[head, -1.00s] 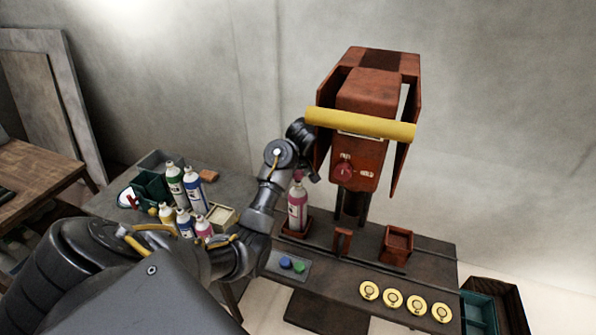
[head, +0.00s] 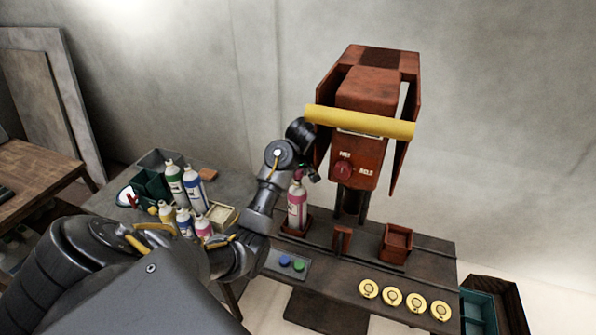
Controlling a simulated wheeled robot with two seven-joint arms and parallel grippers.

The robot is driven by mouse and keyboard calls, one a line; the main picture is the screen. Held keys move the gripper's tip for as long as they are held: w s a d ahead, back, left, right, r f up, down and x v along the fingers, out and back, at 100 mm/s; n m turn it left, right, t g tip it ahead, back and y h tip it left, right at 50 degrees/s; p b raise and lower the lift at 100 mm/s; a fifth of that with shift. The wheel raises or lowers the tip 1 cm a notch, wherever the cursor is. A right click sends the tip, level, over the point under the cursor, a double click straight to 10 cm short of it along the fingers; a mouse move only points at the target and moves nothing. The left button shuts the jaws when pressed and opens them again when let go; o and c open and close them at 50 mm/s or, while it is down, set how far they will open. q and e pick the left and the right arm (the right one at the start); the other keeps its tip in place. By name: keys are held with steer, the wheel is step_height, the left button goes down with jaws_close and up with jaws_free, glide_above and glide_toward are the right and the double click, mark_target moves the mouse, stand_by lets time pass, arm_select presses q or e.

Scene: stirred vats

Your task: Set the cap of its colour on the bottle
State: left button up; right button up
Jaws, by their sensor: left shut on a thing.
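A pink bottle (head: 297,208) with a white label stands upright on a small rust-red holder at the left end of the machine's bench. My left gripper (head: 306,172) is at the bottle's top, partly hidden by my own arm. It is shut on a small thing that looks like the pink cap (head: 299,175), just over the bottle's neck. I cannot tell whether the cap touches the neck. A blue cap (head: 285,261) and a green cap (head: 299,265) lie on a grey tray (head: 272,259) in front. My right gripper is not in view.
The rust-red machine (head: 370,105) with a yellow bar (head: 360,122) stands close right of my gripper. Several other bottles (head: 194,190) stand on the left table beside a cream box (head: 222,217). An empty rust-red box (head: 396,243) and several yellow discs (head: 392,296) are on the bench.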

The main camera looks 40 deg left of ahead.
arm_select(q)
steer(key=shift+f, duration=0.25)
steer(key=shift+f+b, duration=0.45)
steer(key=shift+f, duration=0.5)
steer(key=o, duration=1)
